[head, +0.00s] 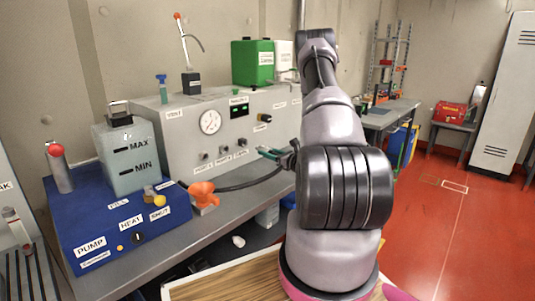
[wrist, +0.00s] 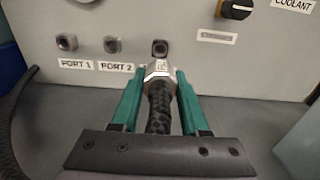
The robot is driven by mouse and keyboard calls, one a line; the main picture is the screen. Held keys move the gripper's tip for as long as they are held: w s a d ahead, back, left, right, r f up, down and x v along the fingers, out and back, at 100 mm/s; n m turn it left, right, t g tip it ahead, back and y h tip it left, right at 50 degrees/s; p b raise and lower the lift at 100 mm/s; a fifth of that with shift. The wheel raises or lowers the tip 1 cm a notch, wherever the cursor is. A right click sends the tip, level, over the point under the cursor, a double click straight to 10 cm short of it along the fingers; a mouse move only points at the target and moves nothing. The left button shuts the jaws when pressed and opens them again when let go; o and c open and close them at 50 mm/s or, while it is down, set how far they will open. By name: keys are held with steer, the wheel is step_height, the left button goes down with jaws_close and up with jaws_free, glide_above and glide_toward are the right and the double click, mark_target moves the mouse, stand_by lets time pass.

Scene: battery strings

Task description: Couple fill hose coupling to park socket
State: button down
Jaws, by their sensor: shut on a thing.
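My gripper (wrist: 158,76) is shut on the silver fill hose coupling (wrist: 159,70), with one teal finger on each side. A black braided hose (wrist: 158,108) runs back from it between the fingers. Just beyond the coupling's front end is the third square socket (wrist: 160,48) on the grey panel. In the head view my gripper (head: 277,154) is at the panel's front, right of the sockets, with the hose (head: 245,184) hanging below.
Sockets labelled PORT 1 (wrist: 67,42) and PORT 2 (wrist: 112,45) are to the left. A black knob (wrist: 236,9) is at upper right.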

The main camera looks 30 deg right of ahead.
mark_target(258, 148)
steer(key=shift+x, duration=2.95)
steer(key=shift+x, duration=1.7)
steer(key=shift+c, duration=1.6)
jaws_free()
steer(key=v, duration=1)
steer(key=shift+s, duration=0.35)
steer(key=shift+d, duration=0.15)
